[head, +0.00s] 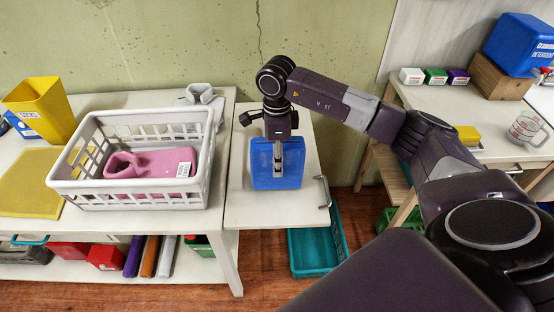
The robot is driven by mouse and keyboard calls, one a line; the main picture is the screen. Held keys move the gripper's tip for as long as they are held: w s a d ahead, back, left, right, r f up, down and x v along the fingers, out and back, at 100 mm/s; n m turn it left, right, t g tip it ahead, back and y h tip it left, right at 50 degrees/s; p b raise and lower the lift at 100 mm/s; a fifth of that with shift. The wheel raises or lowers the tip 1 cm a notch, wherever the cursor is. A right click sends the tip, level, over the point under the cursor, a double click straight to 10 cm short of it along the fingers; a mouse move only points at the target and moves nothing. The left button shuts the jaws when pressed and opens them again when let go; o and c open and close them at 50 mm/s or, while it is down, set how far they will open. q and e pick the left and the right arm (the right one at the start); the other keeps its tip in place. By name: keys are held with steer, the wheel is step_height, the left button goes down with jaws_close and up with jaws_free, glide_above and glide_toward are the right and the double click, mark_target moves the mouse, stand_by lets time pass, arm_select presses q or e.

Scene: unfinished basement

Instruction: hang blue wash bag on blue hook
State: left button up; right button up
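The blue wash bag (263,181) is a flat blue rectangle over the narrow white side table at centre. My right gripper (278,170), its arm coming in from the right, points down over the middle of the bag and hides part of it. The fingers overlap the bag in the picture. I cannot tell whether they grip it, or whether the bag rests on the table or is slightly above it. I cannot make out a blue hook. My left gripper is out of view.
A white basket (130,203) with a pink item (150,163) stands left of the bag. A grey metal handle (324,191) is at the side table's (250,213) right edge. A teal crate (303,262) is on the floor below. A blue detergent box (515,45) stands far right.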

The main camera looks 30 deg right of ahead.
steer(key=shift+f, duration=0.55)
steer(key=shift+f, duration=0.15)
steer(key=o, duration=1.2)
steer(key=shift+c, duration=0.2)
